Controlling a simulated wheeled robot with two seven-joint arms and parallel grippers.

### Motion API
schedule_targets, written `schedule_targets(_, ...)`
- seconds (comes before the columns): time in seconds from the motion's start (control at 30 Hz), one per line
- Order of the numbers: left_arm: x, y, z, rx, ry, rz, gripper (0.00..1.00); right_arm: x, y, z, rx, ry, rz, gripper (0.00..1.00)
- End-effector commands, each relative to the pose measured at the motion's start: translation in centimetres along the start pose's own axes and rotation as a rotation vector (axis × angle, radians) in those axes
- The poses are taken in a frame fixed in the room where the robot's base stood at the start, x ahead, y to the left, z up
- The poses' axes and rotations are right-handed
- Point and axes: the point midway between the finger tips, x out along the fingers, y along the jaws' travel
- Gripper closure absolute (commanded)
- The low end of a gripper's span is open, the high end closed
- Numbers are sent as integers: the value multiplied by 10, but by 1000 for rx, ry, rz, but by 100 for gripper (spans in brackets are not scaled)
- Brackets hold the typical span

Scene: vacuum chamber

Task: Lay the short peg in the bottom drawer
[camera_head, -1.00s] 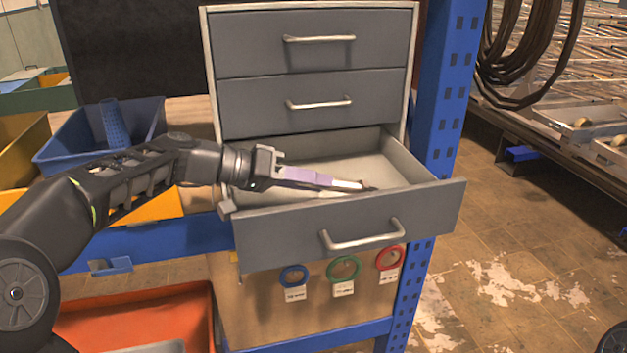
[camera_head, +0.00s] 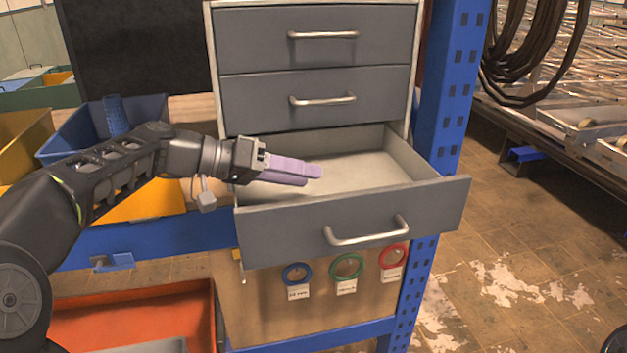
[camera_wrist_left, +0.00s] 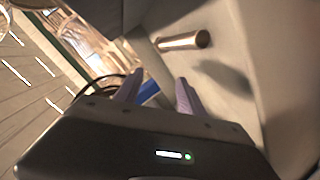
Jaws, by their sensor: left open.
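The bottom drawer (camera_head: 284,229) is pulled open, with a grey front and a pale inside. My left gripper (camera_head: 314,170) reaches in over its left side. The purple fingers are open, with nothing between them. In the left wrist view, a short brass-coloured metal peg (camera_wrist_left: 184,41) shows beyond the fingertips (camera_wrist_left: 154,86), apart from them. It appears to lie on its side inside the drawer, with a dark shadow near it. The head view does not show the peg; the drawer front or the gripper hides it. My right gripper is out of view.
Two shut drawers (camera_head: 318,98) sit above the open one. A blue rack post (camera_head: 447,110) stands close on the right. A blue bin (camera_head: 85,135) is at the left, and an orange bin (camera_head: 140,315) is below. Coloured rings (camera_head: 346,266) hang under the drawer.

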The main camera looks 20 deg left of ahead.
Motion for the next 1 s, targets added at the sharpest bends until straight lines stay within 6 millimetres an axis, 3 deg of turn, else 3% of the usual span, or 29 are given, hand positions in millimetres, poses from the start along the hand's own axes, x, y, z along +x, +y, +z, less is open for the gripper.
schedule_targets(0.13,-25,-2,1,2,3,-3,53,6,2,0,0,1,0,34)
schedule_targets(0.3,-40,-1,0,0,1,-1,53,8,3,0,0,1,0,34)
schedule_targets(1.0,-42,0,0,0,0,0,53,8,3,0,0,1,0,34)
